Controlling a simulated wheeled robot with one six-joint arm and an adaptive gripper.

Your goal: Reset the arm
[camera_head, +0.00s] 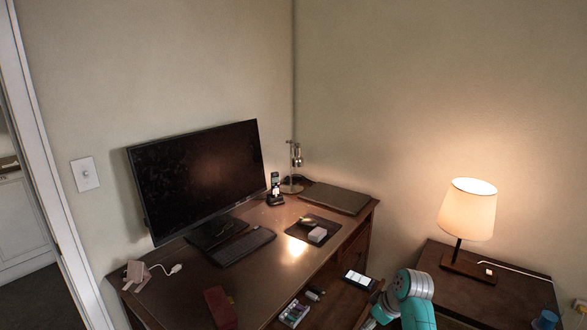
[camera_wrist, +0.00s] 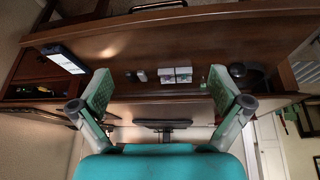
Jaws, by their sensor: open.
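My teal and grey arm (camera_head: 410,295) shows at the bottom of the head view, right of the desk and in front of the side table; its gripper end cannot be made out there. In the wrist view my gripper (camera_wrist: 165,92) has its two green-padded fingers spread wide apart. Nothing is between the fingertips. Beyond them lies a brown wooden surface with small white-and-green boxes (camera_wrist: 176,75) on it, apart from the fingers. A phone with a lit screen (camera_wrist: 63,58) lies to the left of the fingers.

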